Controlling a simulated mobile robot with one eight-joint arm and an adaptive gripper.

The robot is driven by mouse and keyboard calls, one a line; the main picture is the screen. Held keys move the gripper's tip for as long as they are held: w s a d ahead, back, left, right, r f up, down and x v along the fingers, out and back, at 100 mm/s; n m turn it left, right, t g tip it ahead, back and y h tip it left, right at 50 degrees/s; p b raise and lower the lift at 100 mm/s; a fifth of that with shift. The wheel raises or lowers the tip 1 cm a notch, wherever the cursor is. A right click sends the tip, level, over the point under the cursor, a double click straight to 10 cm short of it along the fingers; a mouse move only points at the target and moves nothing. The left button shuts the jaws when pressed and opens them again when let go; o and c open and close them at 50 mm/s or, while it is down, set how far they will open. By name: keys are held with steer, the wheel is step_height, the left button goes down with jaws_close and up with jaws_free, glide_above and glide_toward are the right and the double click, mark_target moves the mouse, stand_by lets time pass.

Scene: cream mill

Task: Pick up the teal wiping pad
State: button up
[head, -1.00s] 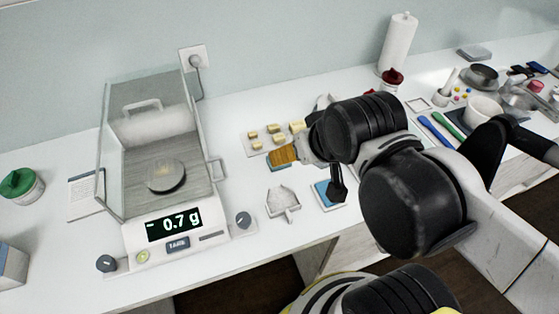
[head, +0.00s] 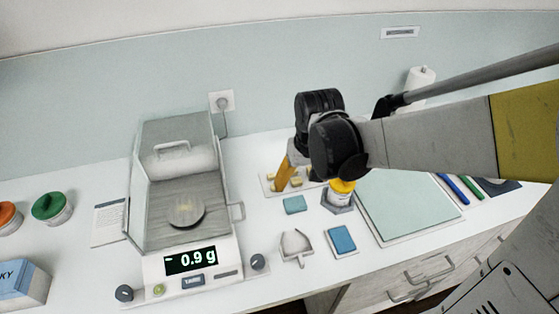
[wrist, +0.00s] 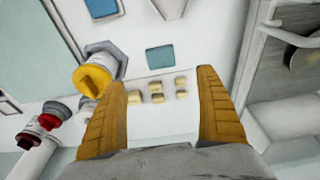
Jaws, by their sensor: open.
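The teal wiping pad (head: 294,204) lies flat on the white bench, between the balance and the jar with the yellow lid. It also shows in the wrist view (wrist: 160,57), beyond the fingertips and roughly centred between them. My gripper (wrist: 163,82) is open, with its two yellow fingers apart and nothing between them. In the head view my gripper (head: 287,176) hangs behind the pad, over the tray of small pale pieces, apart from the pad. One finger is mostly hidden there.
A yellow-lidded jar (head: 341,191) on a grey base stands right of the pad. A blue pad (head: 341,240) and a grey scoop (head: 295,246) lie in front. The balance (head: 187,262) is left. A tray (head: 266,184) lies behind, and a pale green mat (head: 408,207) lies right.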

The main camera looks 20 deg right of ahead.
steer(key=b, duration=0.1)
glide_above(295, 203)
steer(key=shift+g, duration=0.4)
steer(key=f, duration=0.7)
steer(key=shift+s+d+f, duration=0.1)
steer(key=shift+s+d, duration=0.1)
steer(key=shift+s, duration=0.1)
steer(key=shift+w+a+f+b, duration=0.15)
steer(key=shift+f+b, duration=0.6)
steer(key=shift+f, duration=0.85)
steer(key=shift+w+f+b, duration=0.25)
steer(key=shift+f+b, duration=0.5)
steer(key=shift+f, duration=0.8)
steer(key=shift+r, duration=0.1)
steer(key=c, duration=1)
step_height(295, 203, up, 10)
steer(key=p, duration=0.4)
steer(key=shift+s, duration=0.1)
steer(key=shift+c, duration=0.7)
